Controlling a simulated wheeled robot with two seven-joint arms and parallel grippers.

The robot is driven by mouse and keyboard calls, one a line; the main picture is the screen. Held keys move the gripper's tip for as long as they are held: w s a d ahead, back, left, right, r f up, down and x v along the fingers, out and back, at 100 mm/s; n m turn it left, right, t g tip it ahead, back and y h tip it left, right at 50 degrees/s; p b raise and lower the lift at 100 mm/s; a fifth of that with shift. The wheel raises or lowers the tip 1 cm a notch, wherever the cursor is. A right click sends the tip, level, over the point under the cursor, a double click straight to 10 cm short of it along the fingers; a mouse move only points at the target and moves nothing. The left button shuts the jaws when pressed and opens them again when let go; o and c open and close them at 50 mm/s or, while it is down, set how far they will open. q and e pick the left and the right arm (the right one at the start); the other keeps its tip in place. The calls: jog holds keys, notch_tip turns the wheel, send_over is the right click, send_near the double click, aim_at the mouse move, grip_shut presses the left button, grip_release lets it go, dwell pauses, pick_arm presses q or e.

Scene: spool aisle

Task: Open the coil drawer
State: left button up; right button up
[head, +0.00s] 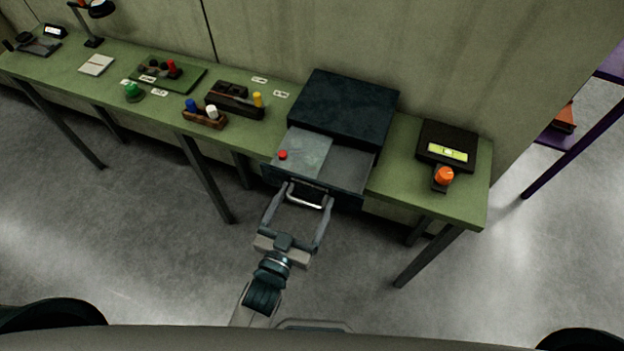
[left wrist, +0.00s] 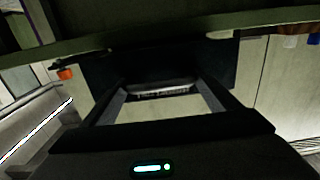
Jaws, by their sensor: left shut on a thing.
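The coil drawer (head: 349,168) is a dark drawer in a dark blue-black cabinet (head: 345,103) on the green bench. It is pulled out toward me, and its inside shows. A grey plate with a small red knob (head: 283,155) covers its left part. The drawer front carries a pale bar handle (head: 308,199). My left gripper (head: 306,197) is shut on this handle, with a finger at each side of it. In the left wrist view the handle (left wrist: 162,92) lies between the fingertips. My right gripper is not in view.
The green bench (head: 408,187) runs along the wall. Right of the cabinet stands a dark box with a lit display (head: 447,154) and an orange knob (head: 444,175). Left are wooden holders with coloured pegs (head: 205,117) and a green button (head: 133,91). The floor before the bench is clear.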

pick_arm(q)
jog(key=shift+v, duration=0.9)
jog(key=shift+d+f, duration=0.1)
jog(key=shift+d, duration=0.1)
jog(key=o, duration=1.2)
jog(key=b+v, duration=0.5)
jog(key=v, duration=1.2)
jog(key=shift+s, duration=0.2)
